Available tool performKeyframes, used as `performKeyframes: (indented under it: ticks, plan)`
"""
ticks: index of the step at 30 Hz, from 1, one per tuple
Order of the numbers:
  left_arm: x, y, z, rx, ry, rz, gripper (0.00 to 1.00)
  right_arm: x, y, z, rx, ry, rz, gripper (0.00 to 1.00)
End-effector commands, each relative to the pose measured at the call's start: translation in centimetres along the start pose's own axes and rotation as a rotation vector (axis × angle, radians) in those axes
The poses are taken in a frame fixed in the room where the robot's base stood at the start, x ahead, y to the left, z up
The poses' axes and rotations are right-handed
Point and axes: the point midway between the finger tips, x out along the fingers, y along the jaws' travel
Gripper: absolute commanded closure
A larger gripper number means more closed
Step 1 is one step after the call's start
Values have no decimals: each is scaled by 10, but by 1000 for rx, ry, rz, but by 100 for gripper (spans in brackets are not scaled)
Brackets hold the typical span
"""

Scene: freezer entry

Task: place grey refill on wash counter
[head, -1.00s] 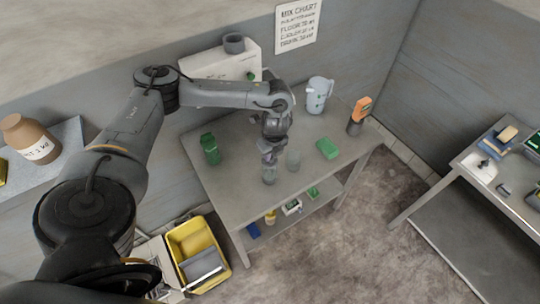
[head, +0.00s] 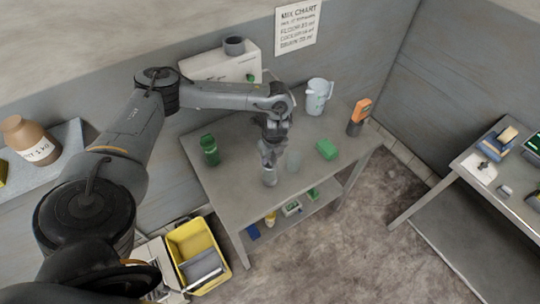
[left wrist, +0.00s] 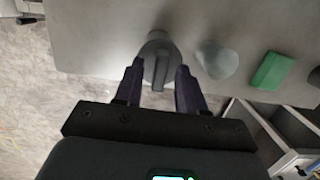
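The grey refill (head: 269,178) stands on the grey counter (head: 235,186) near its front edge. My left gripper (head: 269,158) points down at it from above. In the left wrist view the refill (left wrist: 158,50) shows between and just beyond the fingertips of the left gripper (left wrist: 160,72). The fingers are apart, with a gap on each side of its narrow upper part. A pale, translucent bottle-like thing (head: 293,160) stands close to the right of the refill; it also shows in the left wrist view (left wrist: 216,60). My right gripper is not in view.
On the counter are a green bottle (head: 209,150), a green block (head: 326,149), a pale jug (head: 316,97) and an orange-and-black device (head: 358,117). A yellow bucket (head: 190,238) stands on the floor at front left. Another table (head: 447,185) is at right.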

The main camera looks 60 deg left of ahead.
Motion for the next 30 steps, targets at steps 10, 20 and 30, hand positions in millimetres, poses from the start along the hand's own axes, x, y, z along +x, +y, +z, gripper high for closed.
performKeyframes:
  ticks: [10, 20, 30]
  plan:
    - [-58, -2, 1, 0, 0, -4, 60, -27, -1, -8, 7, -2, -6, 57]
    - [-107, -1, 0, 1, 1, -3, 60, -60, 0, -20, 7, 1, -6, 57]
    - [-108, -13, -48, 96, 33, -68, 60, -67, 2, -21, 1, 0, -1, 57]
